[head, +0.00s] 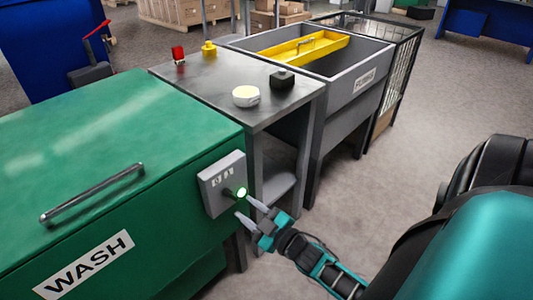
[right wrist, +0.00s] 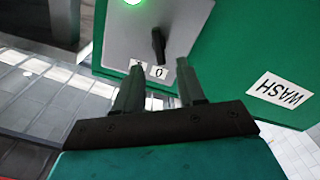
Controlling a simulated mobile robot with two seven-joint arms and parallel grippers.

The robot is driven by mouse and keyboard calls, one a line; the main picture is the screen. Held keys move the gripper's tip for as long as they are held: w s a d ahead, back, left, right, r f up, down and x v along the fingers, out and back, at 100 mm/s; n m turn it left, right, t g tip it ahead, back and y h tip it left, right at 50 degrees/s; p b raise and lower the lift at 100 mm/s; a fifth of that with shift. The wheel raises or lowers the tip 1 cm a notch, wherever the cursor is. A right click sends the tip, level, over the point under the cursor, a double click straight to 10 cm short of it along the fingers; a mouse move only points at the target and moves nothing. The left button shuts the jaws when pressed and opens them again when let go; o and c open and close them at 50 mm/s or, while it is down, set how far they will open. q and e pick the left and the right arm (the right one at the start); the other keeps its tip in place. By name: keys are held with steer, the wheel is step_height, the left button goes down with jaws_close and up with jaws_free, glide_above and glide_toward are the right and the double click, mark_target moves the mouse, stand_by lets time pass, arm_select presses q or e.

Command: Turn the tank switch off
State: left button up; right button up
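The grey switch box (head: 209,196) is on the front of the green WASH tank (head: 110,170), near its right end. Its green lamp (head: 241,192) is lit. In the right wrist view the box's face (right wrist: 195,25) carries a black knob (right wrist: 158,44) above two small white labels, one reading 0. The knob's lower end is close to the 0 label; its exact setting is hard to tell. My right gripper (head: 246,206) is open and empty in front of the box, its fingertips apart on either side of the labels in the wrist view (right wrist: 160,68). My left gripper is out of view.
A grey table (head: 215,75) with a red item, a yellow item, a white round item and a dark block stands right of the tank. Beyond it are a grey sink (head: 345,95) with a yellow tray and a wire cage. The floor (head: 440,110) at right is clear.

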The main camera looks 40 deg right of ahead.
arm_select(q)
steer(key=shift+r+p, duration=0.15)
steer(key=shift+p, duration=0.15)
arm_select(e)
steer(key=s, duration=0.7)
steer(key=shift+d, duration=0.3)
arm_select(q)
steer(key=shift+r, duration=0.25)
arm_select(e)
steer(key=shift+r, duration=0.1)
arm_select(q)
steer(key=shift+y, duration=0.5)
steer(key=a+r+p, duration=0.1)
steer(key=p, duration=0.1)
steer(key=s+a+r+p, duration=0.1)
steer(key=p, duration=0.2)
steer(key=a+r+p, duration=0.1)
steer(key=p, duration=0.2)
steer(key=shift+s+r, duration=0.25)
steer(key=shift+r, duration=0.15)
arm_select(e)
steer(key=s+a+r+m+g, duration=0.2)
steer(key=a+g, duration=0.1)
steer(key=a, duration=0.3)
steer(key=s+a+r+m+g, duration=0.2)
steer(key=a+g, duration=0.2)
steer(key=a, duration=0.2)
steer(key=shift+s+a+r, duration=0.2)
steer(key=shift+a, duration=0.2)
